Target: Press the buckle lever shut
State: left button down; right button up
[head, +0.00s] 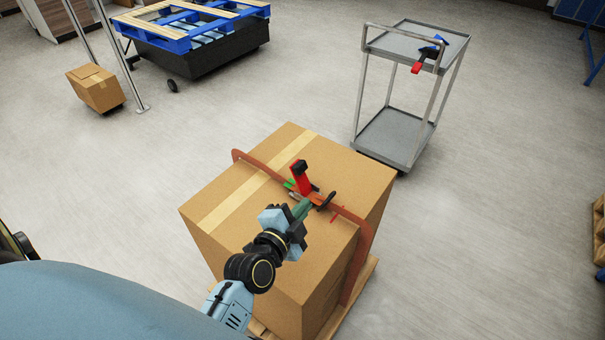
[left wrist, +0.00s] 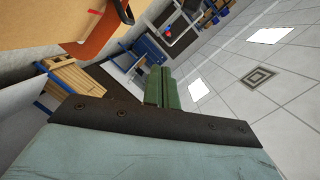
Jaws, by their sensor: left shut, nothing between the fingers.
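A large cardboard box (head: 228,240) stands on a wooden pallet with an orange strap (head: 357,262) around it. On top of the box, the buckle (head: 318,199) sits on the strap, with a red lever (head: 301,179) that stands up and has a black end. My left gripper (head: 301,208) is shut and empty, close beside the buckle on its near side. I cannot tell whether it touches the buckle. In the left wrist view its green fingers (left wrist: 162,88) are together, and part of the orange strap (left wrist: 100,30) shows at the top left. My right gripper is not in view.
A grey cart (head: 405,45) with a red and blue tool (head: 429,54) on top stands behind the box to the right. A blue pallet (head: 190,32) on a dark base and a small carton (head: 96,88) are at the back left. The floor between is clear.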

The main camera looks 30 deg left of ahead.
pick_arm(q)
jog(key=a+y, duration=0.1)
jog(key=t+b, duration=0.1)
jog(key=b, duration=0.1)
send_over(304, 179)
jog(key=s+d, duration=0.2)
jog(key=s, duration=0.2)
jog(key=shift+w+d+f+y, duration=0.1)
jog(key=shift+f+y, duration=0.05)
jog(key=shift+f, duration=0.3)
jog(key=shift+w+d+f+y, duration=0.1)
jog(key=shift+f+y, duration=0.05)
jog(key=shift+f, duration=0.25)
jog(key=shift+a+f+b, duration=0.2)
jog(key=shift+a+b, duration=0.1)
jog(key=shift+a, duration=0.15)
jog(key=shift+w, duration=0.1)
jog(key=shift+a, duration=0.1)
